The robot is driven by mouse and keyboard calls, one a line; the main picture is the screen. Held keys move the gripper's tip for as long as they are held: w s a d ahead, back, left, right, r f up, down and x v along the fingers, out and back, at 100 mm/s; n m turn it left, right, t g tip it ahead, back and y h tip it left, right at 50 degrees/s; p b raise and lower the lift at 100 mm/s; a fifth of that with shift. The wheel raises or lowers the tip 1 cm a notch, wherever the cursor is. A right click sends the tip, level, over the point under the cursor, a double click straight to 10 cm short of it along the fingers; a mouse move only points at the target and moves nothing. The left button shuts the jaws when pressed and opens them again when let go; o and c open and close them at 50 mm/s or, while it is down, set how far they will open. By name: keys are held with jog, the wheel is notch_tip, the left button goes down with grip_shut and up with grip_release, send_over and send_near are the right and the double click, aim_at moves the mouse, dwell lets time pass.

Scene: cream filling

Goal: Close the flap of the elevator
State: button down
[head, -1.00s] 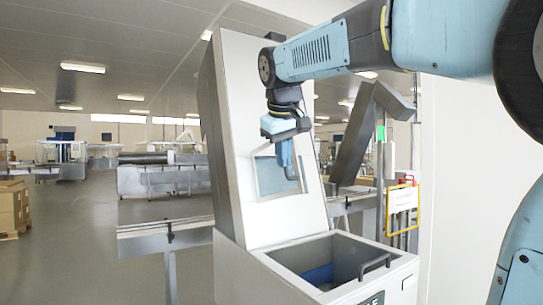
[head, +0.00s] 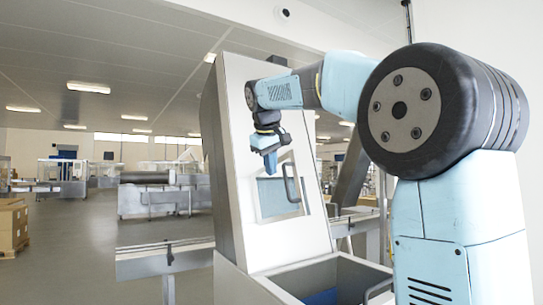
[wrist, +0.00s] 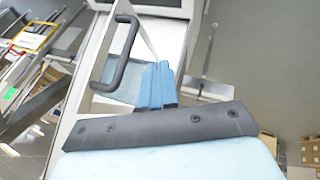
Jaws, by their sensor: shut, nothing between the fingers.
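The elevator (head: 285,245) is a tall, leaning, pale housing with a dark side. On its sloping front is the flap (head: 277,200), a blue-grey pane in a pale frame with a dark looped handle (head: 290,185) at its right. How far the flap stands open I cannot tell. My gripper (head: 271,168) points down in front of the housing, at the flap's upper left, with its blue fingers shut and empty. In the wrist view the fingers (wrist: 156,84) overlap the pane, and the handle (wrist: 122,58) stands left of them, apart from them.
An open hopper (head: 335,275) with a second handle lies at the elevator's foot. A metal conveyor (head: 165,260) runs along the left. Cardboard boxes (head: 13,228) stand at the far left. The floor between the boxes and the conveyor is clear.

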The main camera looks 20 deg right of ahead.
jog(key=w+d+f, duration=0.3)
jog(key=d, duration=0.1)
jog(key=shift+w+d+f, duration=0.15)
jog(key=shift+w, duration=0.2)
